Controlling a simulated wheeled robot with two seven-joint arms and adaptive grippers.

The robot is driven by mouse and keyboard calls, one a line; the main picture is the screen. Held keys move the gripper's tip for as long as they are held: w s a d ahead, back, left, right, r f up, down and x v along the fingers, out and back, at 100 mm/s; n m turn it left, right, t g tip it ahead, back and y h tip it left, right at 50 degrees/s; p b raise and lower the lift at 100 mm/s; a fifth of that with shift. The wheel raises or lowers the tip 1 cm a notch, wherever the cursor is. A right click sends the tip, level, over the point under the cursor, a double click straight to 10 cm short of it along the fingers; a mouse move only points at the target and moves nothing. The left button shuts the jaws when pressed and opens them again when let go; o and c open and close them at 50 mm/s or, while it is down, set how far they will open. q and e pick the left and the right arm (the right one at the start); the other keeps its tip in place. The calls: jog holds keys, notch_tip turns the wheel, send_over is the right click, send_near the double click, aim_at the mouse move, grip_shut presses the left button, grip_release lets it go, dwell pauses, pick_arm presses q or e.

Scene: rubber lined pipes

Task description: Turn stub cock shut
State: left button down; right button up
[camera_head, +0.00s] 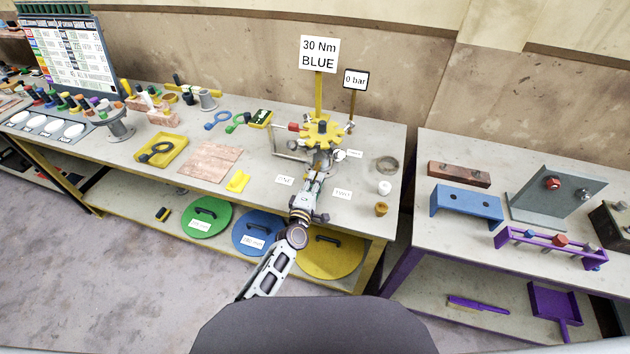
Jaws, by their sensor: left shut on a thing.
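A yellow toothed flange (322,132) stands on the left table, with a small grey pipe stub below and in front of it. My left gripper (321,163) is at this stub, reaching up from the front. It is shut on what appears to be the stub cock, which is mostly hidden by the fingers, so its handle angle cannot be told. A gauge sign (355,79) behind the flange reads 0 bar. A red-ended part (294,127) sticks out on the flange's left side. My right gripper is not in view.
A sign (319,54) above the flange reads 30 Nm BLUE. Small labels (285,181) lie near my arm. A grey ring (388,164), a white cup (384,188) and a tan cup (381,209) stand to the right. A gap separates the right table (450,143).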

pick_arm(q)
jog(key=shift+f, duration=0.1)
jog(key=c, duration=1.4)
grip_release()
jog(key=shift+o, duration=0.2)
jog(key=shift+s, duration=0.1)
jog(key=shift+v, duration=3.65)
jog(key=shift+s+d, duration=0.1)
